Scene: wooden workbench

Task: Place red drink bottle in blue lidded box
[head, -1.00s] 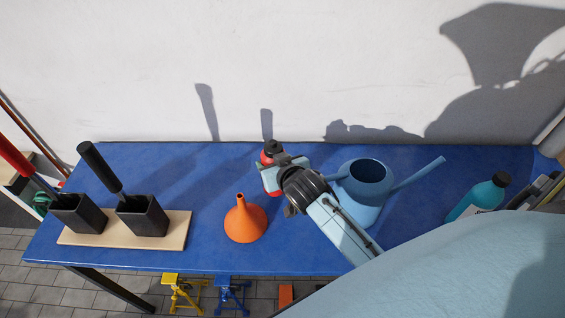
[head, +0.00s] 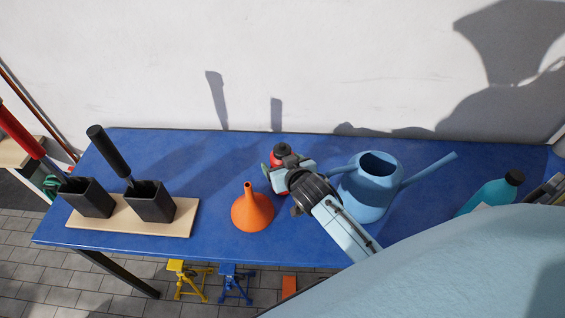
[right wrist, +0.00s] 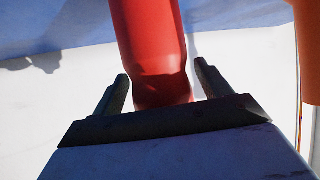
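The red drink bottle (head: 279,183) is in the middle of the bench, partly hidden behind my right gripper (head: 280,168). In the right wrist view the red bottle (right wrist: 155,45) stands between the two dark fingers of my right gripper (right wrist: 163,72), with only thin gaps showing beside it. The bottle has moved together with this gripper, so it appears held. Whether its base touches the bench cannot be told. No blue lidded box is seen in these frames. My left gripper is not in view.
On the blue bench (head: 330,245), an orange funnel (head: 252,212) is left of the bottle. A blue watering can (head: 370,190) is close on the right. A wooden board (head: 185,222) with two black holders is at left, a teal bottle (head: 490,195) at right. Behind is a white wall.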

